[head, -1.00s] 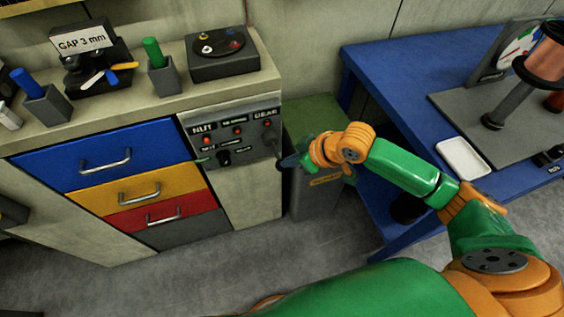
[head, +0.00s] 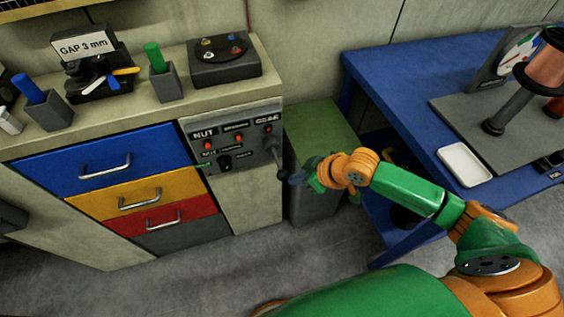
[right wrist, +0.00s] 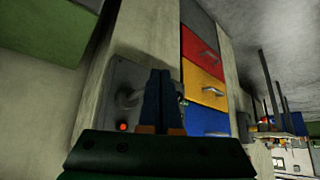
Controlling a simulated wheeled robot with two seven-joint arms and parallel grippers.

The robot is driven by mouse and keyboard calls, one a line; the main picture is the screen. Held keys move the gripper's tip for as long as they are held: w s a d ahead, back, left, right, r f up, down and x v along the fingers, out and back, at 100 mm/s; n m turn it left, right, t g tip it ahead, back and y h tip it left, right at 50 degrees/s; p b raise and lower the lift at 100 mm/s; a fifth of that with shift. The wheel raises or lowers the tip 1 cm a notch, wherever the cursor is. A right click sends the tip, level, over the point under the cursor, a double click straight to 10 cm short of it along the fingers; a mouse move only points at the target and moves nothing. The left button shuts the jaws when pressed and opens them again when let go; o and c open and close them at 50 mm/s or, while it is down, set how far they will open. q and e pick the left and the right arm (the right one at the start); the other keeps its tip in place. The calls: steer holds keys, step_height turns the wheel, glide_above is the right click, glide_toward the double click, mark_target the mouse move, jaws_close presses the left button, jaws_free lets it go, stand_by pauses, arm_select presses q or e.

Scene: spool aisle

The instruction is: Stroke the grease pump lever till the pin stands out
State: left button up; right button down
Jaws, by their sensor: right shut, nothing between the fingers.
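The grey control panel (head: 246,156) is on the right part of the cabinet front, with "NUT" and "GEAR" labels and several red lamps. A dark lever (head: 276,160) hangs at its right edge, its round knob low and pointing down. My right gripper (head: 291,179) is shut and empty, its tips right beside the knob; whether they touch I cannot tell. In the right wrist view the shut fingers (right wrist: 159,98) stand in front of the panel (right wrist: 128,72), partly hiding it. A small greenish part (head: 203,164) shows at the panel's lower left; I cannot tell if it is the pin. My left gripper is out of view.
A green-topped grey box (head: 320,130) stands right of the cabinet, close behind my right forearm. A blue table (head: 400,72) with a white tray (head: 465,164) is to the right. Blue, yellow and red drawers (head: 110,160) are left of the panel. Grey floor is clear in front.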

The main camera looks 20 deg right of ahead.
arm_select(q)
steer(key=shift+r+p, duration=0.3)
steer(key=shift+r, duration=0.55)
arm_select(e)
steer(key=v, duration=0.8)
steer(key=shift+s+d+f, duration=0.15)
steer(key=shift+s+f, duration=0.05)
steer(key=shift+s, duration=0.05)
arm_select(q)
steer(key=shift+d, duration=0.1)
arm_select(e)
steer(key=shift+w, duration=0.1)
stand_by(0.3)
